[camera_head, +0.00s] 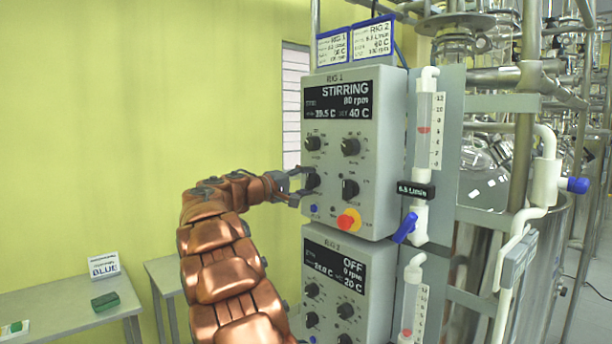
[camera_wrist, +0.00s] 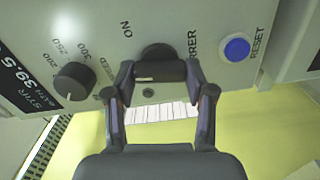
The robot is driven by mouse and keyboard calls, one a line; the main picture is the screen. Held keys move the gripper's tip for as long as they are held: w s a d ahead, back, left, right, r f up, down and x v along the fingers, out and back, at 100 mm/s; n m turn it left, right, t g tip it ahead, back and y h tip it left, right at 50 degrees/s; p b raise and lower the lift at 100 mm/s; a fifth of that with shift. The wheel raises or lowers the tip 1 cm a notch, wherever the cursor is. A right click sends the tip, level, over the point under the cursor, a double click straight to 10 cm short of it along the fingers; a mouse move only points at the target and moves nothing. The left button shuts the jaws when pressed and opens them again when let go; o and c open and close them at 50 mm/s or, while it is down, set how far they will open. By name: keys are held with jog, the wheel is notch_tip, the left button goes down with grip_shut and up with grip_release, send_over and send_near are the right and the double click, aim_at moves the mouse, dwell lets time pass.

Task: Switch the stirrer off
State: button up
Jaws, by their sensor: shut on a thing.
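The RIG 1 control box (camera_head: 355,150) hangs in the middle of the head view. Its display (camera_head: 340,100) reads STIRRING, 80 rpm, 39.5 C and a set value of 40 C. The stirrer switch is a dark knob (camera_wrist: 160,70) on its panel, with ON printed beside it and a partly hidden label ending in RRER. My gripper (camera_head: 302,185) reaches it from the left in the head view. In the wrist view my gripper (camera_wrist: 160,76) is shut on the knob, one finger on each side. The switch's exact setting is hard to read.
A blue RESET button (camera_wrist: 237,48) and a speed dial (camera_wrist: 75,83) flank the switch. A red and yellow button (camera_head: 348,220) sits lower on the panel. The RIG 2 box (camera_head: 335,280), showing OFF, is below. A flow tube (camera_head: 428,130) stands right.

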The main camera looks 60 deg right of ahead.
jog(key=shift+n+p, duration=0.65)
jog(key=shift+n, duration=0.25)
jog(key=shift+f, duration=0.1)
jog(key=o, duration=1.2)
jog(key=shift+c, duration=0.2)
jog(key=shift+a, duration=0.1)
jog(key=v, duration=1.1)
jog(key=shift+a, duration=0.4)
jog(key=shift+w, duration=0.1)
